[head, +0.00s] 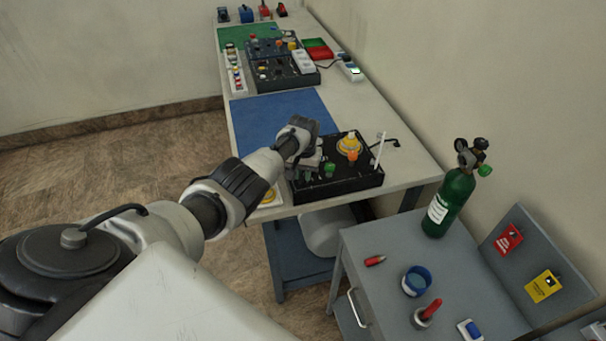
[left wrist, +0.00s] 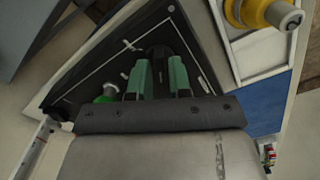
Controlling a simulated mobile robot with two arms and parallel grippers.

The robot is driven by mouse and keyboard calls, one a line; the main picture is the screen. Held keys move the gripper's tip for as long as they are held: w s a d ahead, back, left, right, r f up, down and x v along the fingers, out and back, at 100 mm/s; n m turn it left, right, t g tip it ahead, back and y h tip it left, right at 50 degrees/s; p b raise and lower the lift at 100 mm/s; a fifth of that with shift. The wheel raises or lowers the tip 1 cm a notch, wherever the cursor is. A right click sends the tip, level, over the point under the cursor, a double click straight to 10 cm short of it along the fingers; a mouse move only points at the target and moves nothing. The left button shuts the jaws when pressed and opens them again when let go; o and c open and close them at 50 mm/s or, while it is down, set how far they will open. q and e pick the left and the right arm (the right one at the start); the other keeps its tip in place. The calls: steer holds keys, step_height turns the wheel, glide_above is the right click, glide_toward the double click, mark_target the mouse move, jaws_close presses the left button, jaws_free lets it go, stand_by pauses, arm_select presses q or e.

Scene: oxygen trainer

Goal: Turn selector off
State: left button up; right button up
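A black control panel (head: 345,185) lies on the near end of the long table and shows close up in the left wrist view (left wrist: 205,60). It carries a green knob (head: 330,169), an orange knob (head: 352,157) and a yellow part (head: 349,143). My left gripper (head: 308,160) is over the panel's left part and hides what is under it. In the left wrist view, its green fingers (left wrist: 160,72) stand apart with a dark, knob-like part (left wrist: 158,52) between their tips. I cannot tell whether they touch it. A green knob (left wrist: 106,94) is beside the fingers. The right gripper is not in view.
A yellow part (head: 268,197) is left of the panel. A white rod (head: 380,149) stands at the panel's right end. A blue mat (head: 280,115) lies behind. A green cylinder (head: 452,200) stands on the grey cart (head: 385,235) at the right.

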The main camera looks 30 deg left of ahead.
mark_target(303, 176)
arm_select(q)
steer(key=shift+o, duration=1.3)
steer(key=shift+s+f, duration=0.1)
steer(key=shift+r, duration=0.5)
step_height(303, 176, up, 10)
steer(key=shift+f, duration=0.1)
